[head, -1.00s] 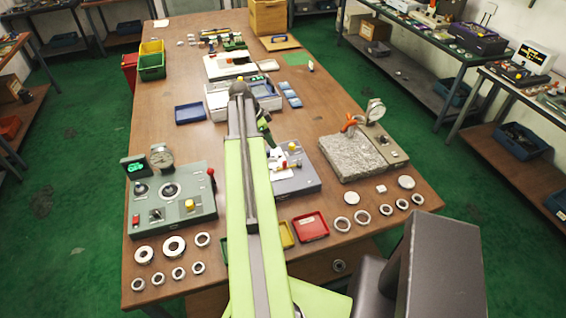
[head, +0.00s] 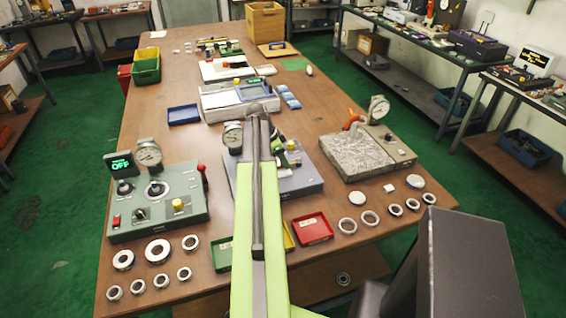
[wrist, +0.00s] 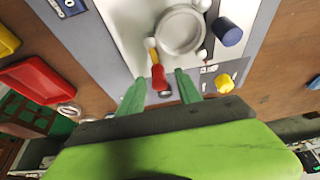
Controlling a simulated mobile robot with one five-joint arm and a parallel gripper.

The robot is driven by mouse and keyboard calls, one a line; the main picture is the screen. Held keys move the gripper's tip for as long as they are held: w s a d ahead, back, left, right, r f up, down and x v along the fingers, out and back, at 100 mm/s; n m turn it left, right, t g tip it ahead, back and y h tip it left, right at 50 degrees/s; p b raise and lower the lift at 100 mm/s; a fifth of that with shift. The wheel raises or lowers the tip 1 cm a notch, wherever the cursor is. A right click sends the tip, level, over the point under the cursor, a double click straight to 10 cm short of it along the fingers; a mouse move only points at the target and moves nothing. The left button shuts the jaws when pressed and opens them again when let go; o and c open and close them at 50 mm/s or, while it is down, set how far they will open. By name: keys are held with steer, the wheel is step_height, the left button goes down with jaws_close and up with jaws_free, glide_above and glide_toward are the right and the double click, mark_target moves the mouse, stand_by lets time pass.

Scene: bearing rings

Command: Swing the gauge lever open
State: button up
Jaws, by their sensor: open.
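The gauge lever (wrist: 158,75), with a red grip and a yellow arm, lies on the pale top of the blue-grey gauge station (wrist: 118,25). A grey ring (wrist: 181,30) lies beside it. My gripper (wrist: 161,90) is open in the wrist view, its green fingertips spread either side of the lever's red end; whether they touch it I cannot tell. In the head view the station (head: 305,180) stands mid-table, with a round dial gauge (head: 233,136) left of my arm. My gripper (head: 283,155) is partly hidden there above the station, and I cannot make out the lever.
A dark blue knob (wrist: 227,32) and a yellow knob (wrist: 225,82) stand right of the lever. A green-grey control box (head: 157,200) stands left and a stone plate (head: 355,155) right. A red tray (head: 312,228) and several loose rings lie along the front.

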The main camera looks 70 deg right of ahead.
jaws_close()
stand_by(1.2)
